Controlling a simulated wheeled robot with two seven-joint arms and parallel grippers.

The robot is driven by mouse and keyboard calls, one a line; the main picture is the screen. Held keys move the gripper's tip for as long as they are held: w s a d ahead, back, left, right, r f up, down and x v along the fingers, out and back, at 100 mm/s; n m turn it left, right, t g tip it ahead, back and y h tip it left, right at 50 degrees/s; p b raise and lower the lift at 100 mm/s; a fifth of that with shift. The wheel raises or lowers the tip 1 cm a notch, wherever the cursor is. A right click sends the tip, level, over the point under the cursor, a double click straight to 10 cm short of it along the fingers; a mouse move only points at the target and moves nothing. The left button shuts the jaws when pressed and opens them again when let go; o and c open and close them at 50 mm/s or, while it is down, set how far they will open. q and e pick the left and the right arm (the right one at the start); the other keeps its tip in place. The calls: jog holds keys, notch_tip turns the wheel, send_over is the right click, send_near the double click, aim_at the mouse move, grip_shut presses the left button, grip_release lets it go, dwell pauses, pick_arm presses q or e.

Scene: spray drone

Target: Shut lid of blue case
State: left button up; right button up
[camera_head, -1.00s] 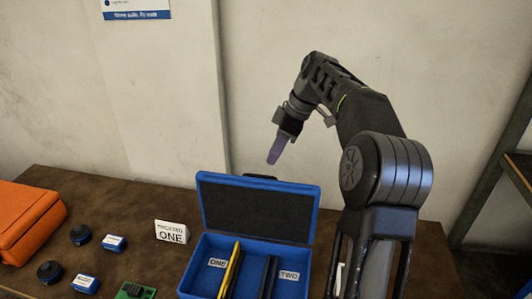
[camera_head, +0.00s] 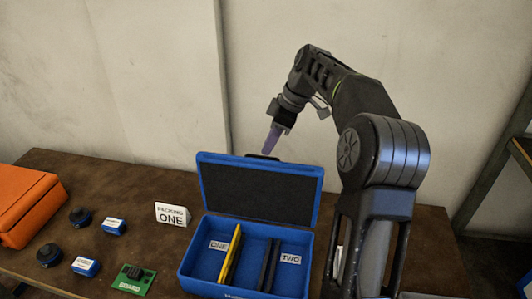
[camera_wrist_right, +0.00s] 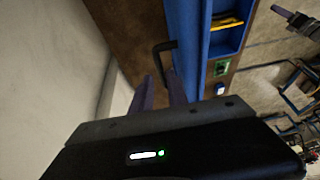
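The blue case (camera_head: 190,268) stands on the brown table with its lid (camera_head: 258,190) open and raised at the back, dark lining facing me. A black handle (camera_head: 263,157) sits on the lid's top edge; a black hook-shaped piece, probably this handle, shows in the right wrist view (camera_wrist_right: 166,47). My right gripper (camera_head: 270,142) points down just above and behind that edge. Its purple fingers (camera_wrist_right: 161,92) are apart with nothing visible between them; contact with the lid cannot be told. A gripper-like part, perhaps my left gripper (camera_wrist_right: 283,12), shows at the wrist view's corner.
The case holds a yellow item (camera_head: 231,257) and a dark divider (camera_head: 268,263). A sign (camera_head: 171,214), black round parts, small blue boxes (camera_head: 86,266) and a green board (camera_head: 134,278) lie left. An orange case (camera_head: 25,208) is farther left. The wall is close behind.

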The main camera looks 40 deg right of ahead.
jog(key=shift+x, duration=1.35)
jog(key=shift+c, duration=0.6)
grip_shut()
